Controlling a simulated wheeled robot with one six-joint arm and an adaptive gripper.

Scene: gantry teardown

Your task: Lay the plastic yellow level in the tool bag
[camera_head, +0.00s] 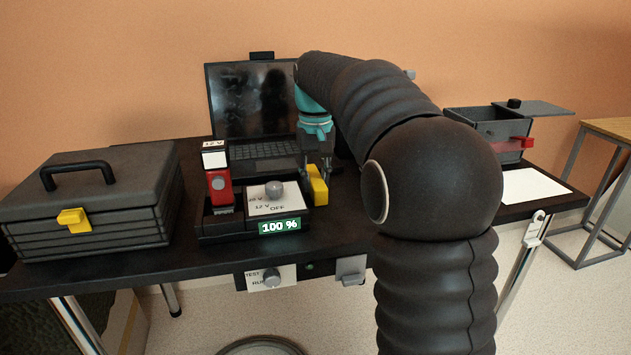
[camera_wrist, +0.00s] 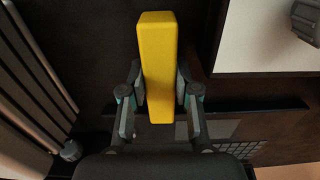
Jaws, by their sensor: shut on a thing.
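The yellow level (camera_head: 317,186) is a plain yellow bar, held just above the black table beside the charger-like unit. My gripper (camera_head: 317,165) is shut on it. In the wrist view the yellow level (camera_wrist: 158,60) lies lengthwise between the two fingers of my gripper (camera_wrist: 160,88), with its far end sticking out beyond them. I cannot pick out a tool bag for certain; a round dark rim (camera_head: 262,346) on the floor, cut off by the bottom edge, may be one.
A black toolbox (camera_head: 110,195) with a yellow latch stands at left, shut. A black unit (camera_head: 212,232) holds a red battery (camera_head: 220,188) and a dial. An open laptop (camera_head: 250,105) stands behind. A grey box (camera_head: 492,125) and white sheet (camera_head: 533,186) are at right.

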